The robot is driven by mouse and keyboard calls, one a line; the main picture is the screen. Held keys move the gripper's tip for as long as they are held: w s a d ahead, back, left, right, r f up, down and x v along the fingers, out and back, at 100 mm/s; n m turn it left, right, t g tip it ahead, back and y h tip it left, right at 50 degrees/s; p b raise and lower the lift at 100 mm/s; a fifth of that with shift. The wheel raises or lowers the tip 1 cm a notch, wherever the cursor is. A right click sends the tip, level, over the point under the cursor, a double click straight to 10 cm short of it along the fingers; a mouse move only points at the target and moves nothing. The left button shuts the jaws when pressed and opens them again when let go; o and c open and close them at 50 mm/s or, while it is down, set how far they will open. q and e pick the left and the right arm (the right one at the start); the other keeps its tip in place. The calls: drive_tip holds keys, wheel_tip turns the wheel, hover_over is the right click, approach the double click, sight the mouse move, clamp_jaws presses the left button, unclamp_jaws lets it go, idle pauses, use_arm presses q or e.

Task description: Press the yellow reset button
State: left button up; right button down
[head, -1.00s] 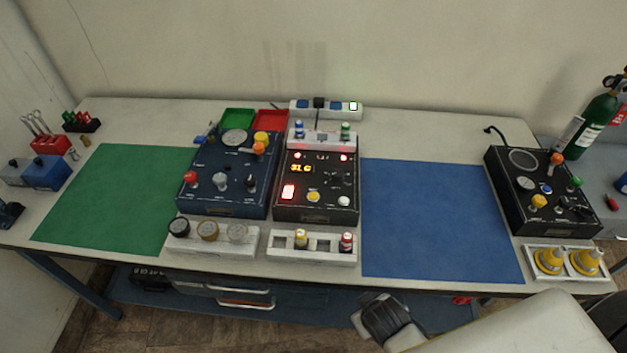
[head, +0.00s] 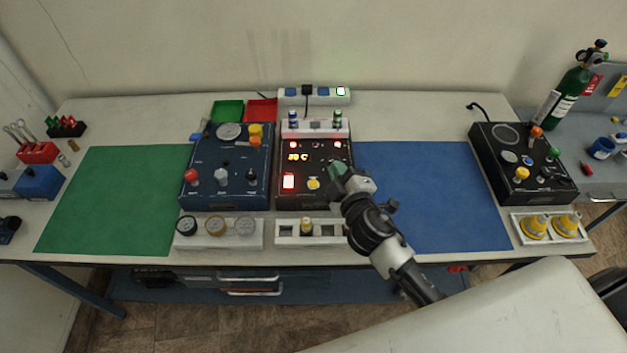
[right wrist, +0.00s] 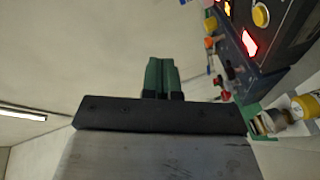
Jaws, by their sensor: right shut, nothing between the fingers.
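The yellow reset button (head: 313,184) sits on the front face of the black box (head: 300,201) with the lit display, right of a lit red-white square. It also shows at the top of the right wrist view (right wrist: 261,15). My right gripper (head: 338,170) has green fingertips and is over the right part of this box, a little right of the button and apart from it in the picture. Its fingers are shut and empty, side by side in the right wrist view (right wrist: 160,74). The gripper hides the box's lower right corner. My left gripper is not in view.
A blue box (head: 226,190) with knobs stands left of the black box. A white rack (head: 285,229) with a yellow-capped item stands in front. The blue mat (head: 440,200) and green mat (head: 115,200) are bare. Another black box (head: 500,150) stands at the right.

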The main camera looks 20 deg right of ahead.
drive_tip(key=w+a+r+n+y, duration=0.4)
drive_tip(key=a+r+n+y, duration=0.15)
drive_tip(key=n, duration=0.25)
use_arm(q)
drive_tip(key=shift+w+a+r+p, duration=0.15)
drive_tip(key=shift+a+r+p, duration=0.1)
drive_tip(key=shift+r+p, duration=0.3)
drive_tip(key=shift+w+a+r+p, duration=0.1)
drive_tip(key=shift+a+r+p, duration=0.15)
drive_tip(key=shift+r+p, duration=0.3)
use_arm(e)
drive_tip(key=n+g+y, duration=0.1)
drive_tip(key=n+g, duration=1)
drive_tip(key=n, duration=0.6)
hover_over(315, 182)
wheel_tip(315, 182, down, 6)
drive_tip(key=shift+r, duration=0.1)
drive_tip(key=shift+w, duration=0.1)
wheel_tip(315, 182, down, 8)
drive_tip(key=b, duration=0.6)
drive_tip(key=shift+r+b, duration=0.2)
drive_tip(key=shift+b, duration=0.1)
use_arm(q)
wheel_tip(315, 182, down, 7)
drive_tip(key=shift+b, duration=0.4)
use_arm(e)
drive_tip(key=shift+f, duration=0.65)
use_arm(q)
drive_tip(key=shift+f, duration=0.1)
